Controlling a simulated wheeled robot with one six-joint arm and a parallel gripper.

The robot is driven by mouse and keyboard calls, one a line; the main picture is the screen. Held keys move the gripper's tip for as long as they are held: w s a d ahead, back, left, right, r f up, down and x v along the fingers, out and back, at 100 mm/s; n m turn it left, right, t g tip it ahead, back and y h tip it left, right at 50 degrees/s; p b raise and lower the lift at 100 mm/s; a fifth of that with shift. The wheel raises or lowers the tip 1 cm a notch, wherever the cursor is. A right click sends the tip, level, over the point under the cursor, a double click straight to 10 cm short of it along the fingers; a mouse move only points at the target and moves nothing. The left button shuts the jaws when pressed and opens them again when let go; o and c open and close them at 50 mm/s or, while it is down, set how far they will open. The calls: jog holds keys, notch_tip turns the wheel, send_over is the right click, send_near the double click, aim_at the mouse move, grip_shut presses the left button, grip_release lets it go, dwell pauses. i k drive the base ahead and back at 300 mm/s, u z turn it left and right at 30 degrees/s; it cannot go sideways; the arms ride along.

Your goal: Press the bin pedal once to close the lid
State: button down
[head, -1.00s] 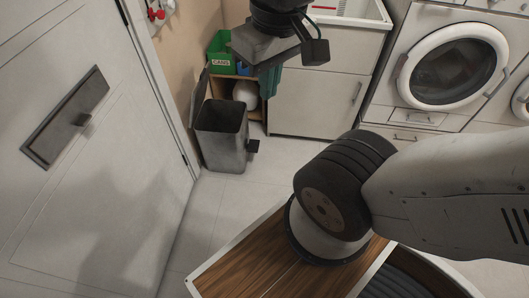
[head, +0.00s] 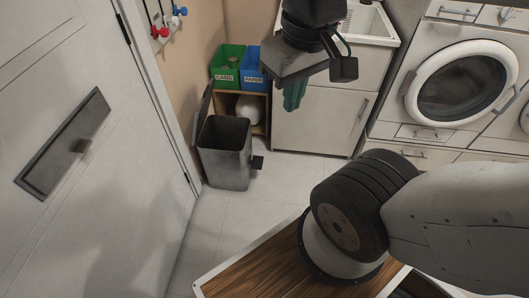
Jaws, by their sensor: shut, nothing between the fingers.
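The bin (head: 224,165) is a dark grey box on the floor beside the white door. Its lid (head: 203,108) stands up, tilted open at its left side, and I see into the dark inside. The pedal (head: 257,162) is a small black block sticking out from the bin's right side, above the floor. My gripper (head: 294,97), with green fingers, is shut and empty. In the picture it hangs up and to the right of the bin and pedal, apart from both.
A low wooden shelf (head: 257,89) behind the bin bears a green box (head: 227,68) and a blue box (head: 252,72). White cabinets (head: 322,115) and a washing machine (head: 462,82) stand to the right. The door (head: 90,190) is at left. Floor right of the pedal is clear.

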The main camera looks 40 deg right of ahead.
aim_at(256, 163)
jog(key=z, duration=0.1)
jog(key=i, duration=1.1)
jog(key=u, duration=0.3)
